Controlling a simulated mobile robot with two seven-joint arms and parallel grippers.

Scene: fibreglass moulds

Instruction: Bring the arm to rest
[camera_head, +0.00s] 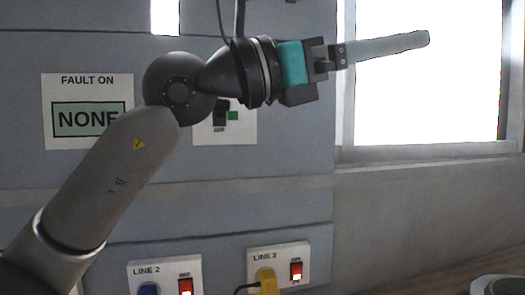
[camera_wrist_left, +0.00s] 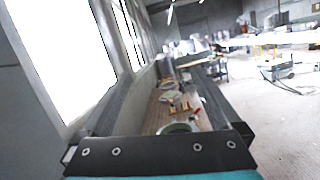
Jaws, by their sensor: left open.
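My left arm comes in from the left in the head view, bends at a dark elbow-like joint, and reaches right across the wall panel. My left gripper (camera_head: 424,39) is raised, with its grey fingers pointing right in front of the bright window. The fingers overlap from the side in this view. In the left wrist view the left gripper (camera_wrist_left: 158,98) is open, with one finger on each side and nothing held between them. My right gripper is in neither view.
A wall panel bears a sign reading FAULT ON NONE (camera_head: 92,119), a partly hidden switch plate (camera_head: 240,128), a LINE 2 socket (camera_head: 165,276) with a blue plug and a LINE 3 socket (camera_head: 279,262) with a yellow plug. A cluttered bench (camera_wrist_left: 158,112) lies beyond the gripper.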

